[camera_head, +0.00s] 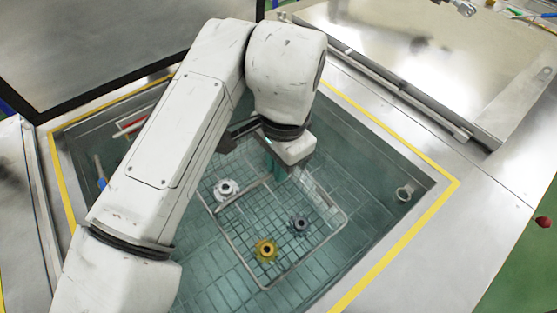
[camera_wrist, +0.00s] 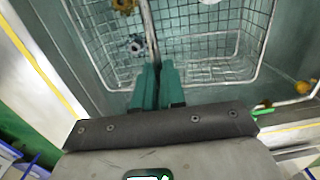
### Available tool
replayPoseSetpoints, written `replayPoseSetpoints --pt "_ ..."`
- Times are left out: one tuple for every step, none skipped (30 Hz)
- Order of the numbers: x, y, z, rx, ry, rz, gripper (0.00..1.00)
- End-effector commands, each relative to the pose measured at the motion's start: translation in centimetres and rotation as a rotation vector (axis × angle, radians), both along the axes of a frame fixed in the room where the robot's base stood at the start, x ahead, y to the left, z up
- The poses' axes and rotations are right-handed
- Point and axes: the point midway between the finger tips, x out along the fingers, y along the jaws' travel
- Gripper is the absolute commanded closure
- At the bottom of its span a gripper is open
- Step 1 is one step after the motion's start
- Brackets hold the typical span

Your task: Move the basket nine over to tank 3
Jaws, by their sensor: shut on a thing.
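The wire basket (camera_head: 236,240) is in the open tank (camera_head: 335,112), down in the greenish liquid. It holds a white gear-like part (camera_head: 226,188), a gold one (camera_head: 265,250) and a dark grey one (camera_head: 300,224). My gripper (camera_head: 285,165) is over the back of the basket, mostly hidden by my arm in the head view. In the wrist view my gripper (camera_wrist: 157,88) has its two green fingers close together, shut on the basket's middle handle bar (camera_wrist: 150,32). The basket mesh (camera_wrist: 195,47) spreads beyond the fingers. No number on basket or tank is legible.
A yellow line (camera_head: 440,196) borders the tank opening. A metal lid or panel (camera_head: 425,55) lies at the back right, and a raised dark-framed panel (camera_head: 100,45) stands at the back left.

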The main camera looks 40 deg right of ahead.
Motion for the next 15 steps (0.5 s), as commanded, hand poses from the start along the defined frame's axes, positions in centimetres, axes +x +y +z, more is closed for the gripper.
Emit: replayPoseSetpoints --pt "0.0 0.0 -0.4 0.0 -0.001 0.0 1.0" --pt "0.0 0.0 -0.6 0.0 -0.001 0.0 1.0" --pt "0.0 0.0 -0.8 0.0 -0.001 0.0 1.0" --pt "0.0 0.0 -1.0 0.0 -0.001 0.0 1.0" --pt "0.0 0.0 -1.2 0.0 -0.001 0.0 1.0" --pt "0.0 0.0 -1.4 0.0 -0.001 0.0 1.0" --pt "0.0 0.0 -1.6 0.0 -0.001 0.0 1.0" --pt "0.0 0.0 -1.8 0.0 -0.001 0.0 1.0" --pt "0.0 0.0 -2.0 0.0 -0.001 0.0 1.0" --pt "0.0 0.0 -2.2 0.0 -0.001 0.0 1.0" --pt "0.0 0.0 -2.4 0.0 -0.001 0.0 1.0" --pt "0.0 0.0 -2.6 0.0 -0.001 0.0 1.0" --pt "0.0 0.0 -2.8 0.0 -0.001 0.0 1.0" --pt "0.0 0.0 -3.0 0.0 -0.001 0.0 1.0" --pt "0.0 0.0 -3.2 0.0 -0.001 0.0 1.0"
